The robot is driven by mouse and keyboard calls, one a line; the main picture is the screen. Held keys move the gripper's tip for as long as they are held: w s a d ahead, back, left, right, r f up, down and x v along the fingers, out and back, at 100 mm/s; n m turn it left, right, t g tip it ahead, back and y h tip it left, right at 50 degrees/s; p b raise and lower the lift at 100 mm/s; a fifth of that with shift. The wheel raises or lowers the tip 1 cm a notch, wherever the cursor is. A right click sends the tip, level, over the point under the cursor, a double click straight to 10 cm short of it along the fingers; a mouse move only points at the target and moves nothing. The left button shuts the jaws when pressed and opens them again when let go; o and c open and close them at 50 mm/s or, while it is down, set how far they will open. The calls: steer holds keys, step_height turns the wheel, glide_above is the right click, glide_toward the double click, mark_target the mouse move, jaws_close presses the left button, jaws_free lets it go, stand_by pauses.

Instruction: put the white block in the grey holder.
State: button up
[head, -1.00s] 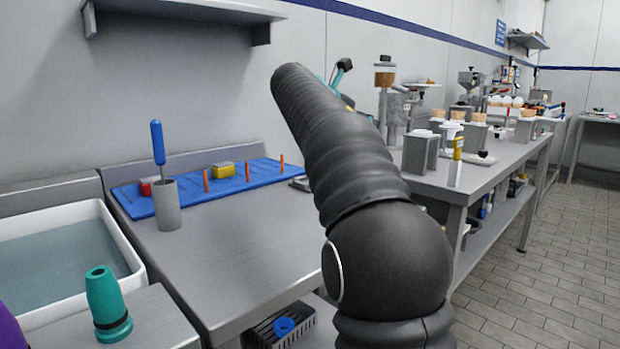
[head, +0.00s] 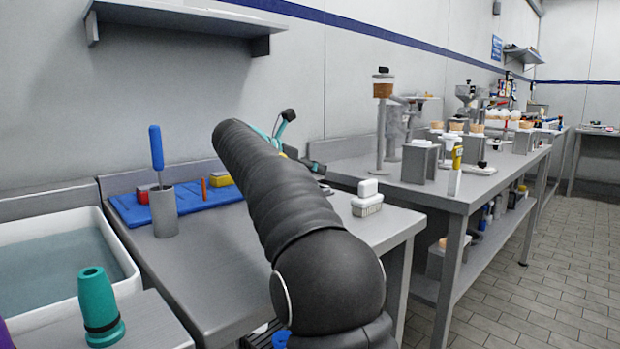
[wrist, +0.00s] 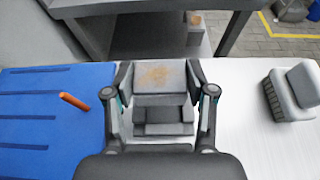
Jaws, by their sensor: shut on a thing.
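In the wrist view, my gripper (wrist: 160,84) is shut on a pale block (wrist: 160,76) with a brownish patch on its face, likely the white block. Grey stepped shapes (wrist: 165,116) show just below it between the fingers; I cannot tell whether they are a holder or part of my gripper. In the head view, my arm hides the held block, and only teal and black gripper parts (head: 284,128) show past it. A ribbed pale-grey holder (head: 367,209) with a white rounded piece (head: 368,188) stands on the table's right; it also shows in the wrist view (wrist: 285,97).
A blue mat (wrist: 50,100) with an orange peg (wrist: 74,101) lies left of my gripper in the wrist view. A grey cup (head: 163,212) holds a blue-handled tool. The second table (head: 455,190) with stands is beyond a gap. Bare tabletop (head: 225,250) lies left of my arm.

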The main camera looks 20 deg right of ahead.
steer(key=shift+f+p, duration=0.45)
steer(key=shift+f, duration=0.45)
steer(key=shift+f, duration=0.2)
steer(key=o, duration=1.3)
steer(key=shift+f+b, duration=0.2)
steer(key=shift+b, duration=0.7)
